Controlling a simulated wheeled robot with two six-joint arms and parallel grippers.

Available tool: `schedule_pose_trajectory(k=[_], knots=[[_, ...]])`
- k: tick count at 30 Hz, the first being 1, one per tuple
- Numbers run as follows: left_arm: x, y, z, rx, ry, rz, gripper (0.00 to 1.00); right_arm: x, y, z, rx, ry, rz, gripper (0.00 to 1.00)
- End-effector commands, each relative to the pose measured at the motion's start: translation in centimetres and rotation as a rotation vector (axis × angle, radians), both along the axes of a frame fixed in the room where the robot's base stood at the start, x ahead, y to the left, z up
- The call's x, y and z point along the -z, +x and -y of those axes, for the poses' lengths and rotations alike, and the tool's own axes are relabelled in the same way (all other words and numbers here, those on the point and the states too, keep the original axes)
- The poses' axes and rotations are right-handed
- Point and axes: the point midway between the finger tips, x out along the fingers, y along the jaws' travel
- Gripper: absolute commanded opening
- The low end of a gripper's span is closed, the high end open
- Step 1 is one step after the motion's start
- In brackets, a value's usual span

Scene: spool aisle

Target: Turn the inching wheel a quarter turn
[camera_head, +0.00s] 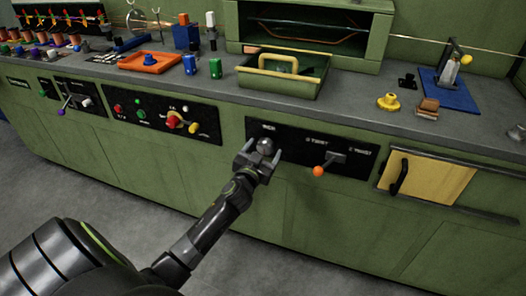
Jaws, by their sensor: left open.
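The inching wheel (266,145) shows as a round grey knob on a black panel, under a small label that seems to read INCH. My left gripper (262,154) comes up from below and is open, with one finger on each side of the knob. I cannot tell whether the fingers touch it. The gripper hides the lower part of the knob. My right gripper is not in view.
Right of the wheel, a lever with an orange ball (318,171) sticks out from the same panel. A yellow door (430,179) with a black handle is further right. A red and yellow control (178,123) is to the left. A green tray (283,84) stands on the counter above.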

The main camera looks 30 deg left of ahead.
Motion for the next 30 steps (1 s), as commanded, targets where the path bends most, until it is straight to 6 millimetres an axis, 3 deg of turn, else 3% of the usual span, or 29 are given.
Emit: schedule_pose_trajectory(k=[1,11,20,30], knots=[[0.0,0.0,0.0,0.000,0.000,0.000,0.72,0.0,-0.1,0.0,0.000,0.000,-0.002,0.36],[0.0,0.0,0.0,0.000,0.000,0.000,0.29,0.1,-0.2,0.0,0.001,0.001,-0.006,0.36],[0.0,-0.1,0.0,0.000,0.035,-0.008,0.29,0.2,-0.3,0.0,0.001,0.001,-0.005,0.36],[-0.1,-0.1,-0.1,0.001,0.246,-0.059,0.29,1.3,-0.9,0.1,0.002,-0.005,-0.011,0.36]])
